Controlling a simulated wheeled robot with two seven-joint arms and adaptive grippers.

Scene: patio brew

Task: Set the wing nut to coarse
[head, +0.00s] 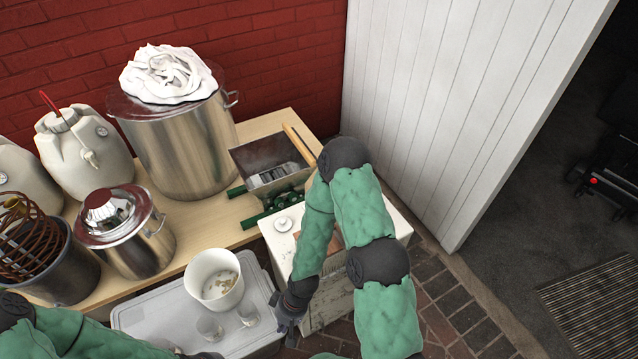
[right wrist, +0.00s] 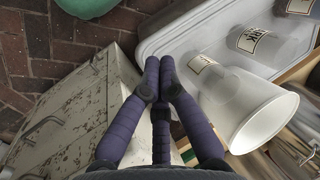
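The grain mill stands at the back right of the wooden table, with a grey metal hopper (head: 272,168) and green body parts (head: 268,212) below it. I cannot make out the wing nut; it is too small or hidden. My right gripper (head: 285,322) is left of the white cabinet's front, well in front of the mill. In the right wrist view the fingers (right wrist: 160,64) are together at the tips with nothing between them. Of my left gripper, only a dark part (head: 207,355) shows at the bottom edge; its fingers are out of frame.
A white cabinet (head: 335,300) with a small white round thing (head: 284,223) on top stands before the mill. Steel pots (head: 190,140) stand on the table (head: 205,225).

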